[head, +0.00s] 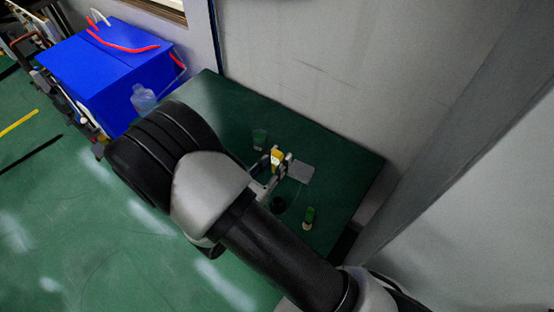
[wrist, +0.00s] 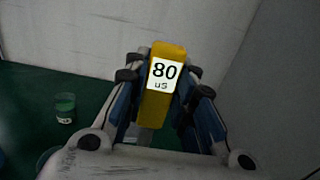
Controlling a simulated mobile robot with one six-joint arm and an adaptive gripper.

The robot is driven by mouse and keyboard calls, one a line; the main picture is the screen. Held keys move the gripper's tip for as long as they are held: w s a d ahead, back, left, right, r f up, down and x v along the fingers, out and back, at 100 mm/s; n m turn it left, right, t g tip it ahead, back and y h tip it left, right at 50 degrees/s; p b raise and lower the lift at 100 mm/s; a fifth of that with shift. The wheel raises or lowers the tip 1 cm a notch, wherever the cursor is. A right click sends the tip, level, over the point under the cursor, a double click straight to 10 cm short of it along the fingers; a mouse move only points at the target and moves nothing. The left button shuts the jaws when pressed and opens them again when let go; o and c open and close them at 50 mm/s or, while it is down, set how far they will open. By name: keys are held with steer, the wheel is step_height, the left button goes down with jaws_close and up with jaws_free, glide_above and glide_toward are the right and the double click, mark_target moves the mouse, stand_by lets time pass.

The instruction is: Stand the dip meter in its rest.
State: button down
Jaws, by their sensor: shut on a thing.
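The dip meter (wrist: 166,72) is a yellow stick with a white label reading "80 uS". My gripper (wrist: 158,100) is shut on it, one finger on each side, and it stands roughly upright in the wrist view. Its lower end is hidden behind the gripper. I cannot tell for sure which thing is the rest. A dark round piece (head: 278,204) is in front of the gripper, and a grey square (head: 301,172) is right of it.
A green cup (head: 260,139) stands behind the gripper; it also shows at left in the wrist view (wrist: 65,107). A green-capped vial (head: 309,217) is at the front right. Walls border the table's back and right. A blue box (head: 110,70) stands at upper left.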

steer(key=shift+f+b, duration=1.8)
steer(key=shift+f, duration=0.75)
step_height(320, 180, down, 10)
steer(key=b, duration=0.7)
stand_by(2.5)
steer(key=c, duration=1.3)
jaws_free()
steer(key=v, duration=1.2)
